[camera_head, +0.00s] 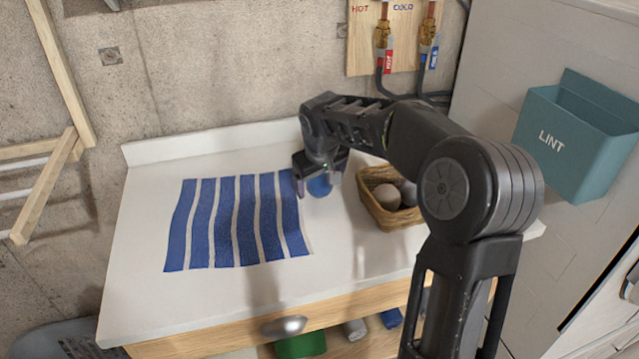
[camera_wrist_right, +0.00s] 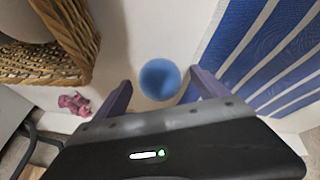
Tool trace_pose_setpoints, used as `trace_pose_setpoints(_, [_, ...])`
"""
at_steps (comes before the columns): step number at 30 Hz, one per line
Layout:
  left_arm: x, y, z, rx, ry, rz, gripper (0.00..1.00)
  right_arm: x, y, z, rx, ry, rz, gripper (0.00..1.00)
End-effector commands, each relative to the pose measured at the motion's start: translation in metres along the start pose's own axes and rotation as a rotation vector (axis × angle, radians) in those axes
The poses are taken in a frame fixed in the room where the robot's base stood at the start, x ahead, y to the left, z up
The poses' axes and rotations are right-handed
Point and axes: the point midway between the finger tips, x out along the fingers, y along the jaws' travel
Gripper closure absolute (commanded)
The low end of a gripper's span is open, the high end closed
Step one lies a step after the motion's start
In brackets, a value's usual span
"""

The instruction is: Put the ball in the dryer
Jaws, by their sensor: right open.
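A blue ball (camera_head: 319,186) lies on the white counter, just right of the striped cloth. It also shows in the right wrist view (camera_wrist_right: 160,79). My right gripper (camera_head: 317,181) is open above the ball. In the right wrist view its two fingers (camera_wrist_right: 164,90) stand on either side of the ball, with gaps showing; I cannot tell how far above it they are. No dryer is clearly identifiable; a white appliance-like front (camera_head: 605,318) with a dark edge is partly visible at the lower right. My left gripper is out of view.
A blue-and-white striped cloth (camera_head: 238,222) lies flat on the counter (camera_head: 180,305). A wicker basket (camera_head: 392,217) holding round greyish things stands close right of the gripper. A small pink object (camera_wrist_right: 74,103) lies beside it. A teal LINT bin (camera_head: 575,140) hangs at right.

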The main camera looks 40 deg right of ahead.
Motion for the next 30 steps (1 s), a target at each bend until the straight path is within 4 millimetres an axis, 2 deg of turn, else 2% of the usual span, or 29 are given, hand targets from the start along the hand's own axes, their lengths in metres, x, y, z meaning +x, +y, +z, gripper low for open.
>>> trace_pose_setpoints(3, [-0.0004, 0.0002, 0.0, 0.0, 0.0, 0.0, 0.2, 0.0051, 0.0004, -0.0001, 0.001, 0.001, 0.0, 0.17])
trace_pose_setpoints(20, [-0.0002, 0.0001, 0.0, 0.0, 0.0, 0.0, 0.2, 0.0047, 0.0002, -0.0002, 0.0, 0.001, 0.0, 0.18])
trace_pose_setpoints(30, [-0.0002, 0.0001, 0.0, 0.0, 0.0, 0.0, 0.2, 0.0047, 0.0001, -0.0002, 0.0, 0.001, 0.0, 0.45])
